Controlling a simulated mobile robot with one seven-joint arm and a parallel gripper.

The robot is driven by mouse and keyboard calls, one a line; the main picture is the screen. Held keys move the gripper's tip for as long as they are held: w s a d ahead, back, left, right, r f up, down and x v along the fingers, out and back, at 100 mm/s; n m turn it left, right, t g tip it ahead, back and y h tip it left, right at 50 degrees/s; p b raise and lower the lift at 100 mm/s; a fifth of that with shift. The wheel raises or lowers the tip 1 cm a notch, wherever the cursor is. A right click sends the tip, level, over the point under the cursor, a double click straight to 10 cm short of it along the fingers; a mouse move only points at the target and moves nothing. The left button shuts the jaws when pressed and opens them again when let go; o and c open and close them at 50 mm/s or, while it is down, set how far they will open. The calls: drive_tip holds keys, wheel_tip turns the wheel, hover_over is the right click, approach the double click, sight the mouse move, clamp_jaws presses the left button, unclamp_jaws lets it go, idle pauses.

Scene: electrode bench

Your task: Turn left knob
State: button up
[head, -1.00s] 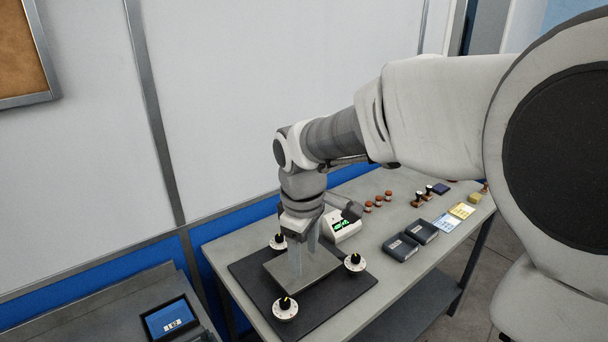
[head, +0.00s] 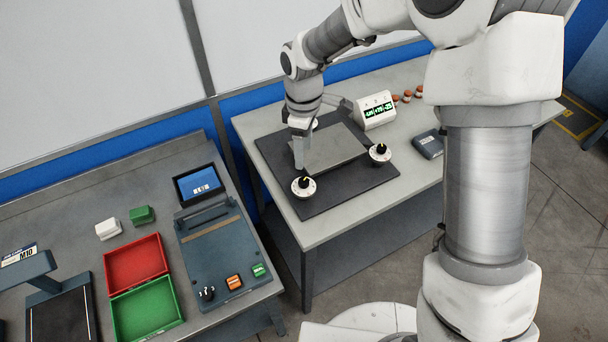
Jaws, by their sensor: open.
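Three round white dials with black knobs stand around a grey plate (head: 335,150) on a dark mat (head: 345,193). The leftmost, nearest knob (head: 303,187) has a yellow mark on top. Another knob (head: 380,152) is at the plate's right corner. The third knob (head: 315,124) is at the back, partly hidden by my arm. My gripper (head: 299,164) points down at the plate's left edge, just behind the leftmost knob. Its fingers are open and overlap in this view, with nothing seen between them. It looks apart from the knob, but the exact gap is unclear.
A white readout box (head: 374,110) with green digits stands behind the plate. A dark box (head: 428,144) lies to the right. A separate bench at left holds a red tray (head: 137,262), a green tray (head: 147,311) and a console (head: 222,252) with a screen.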

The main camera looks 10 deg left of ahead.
sight(304, 180)
wheel_tip(304, 180, down, 10)
drive_tip(key=shift+f, duration=0.25)
clamp_jaws()
idle(0.4)
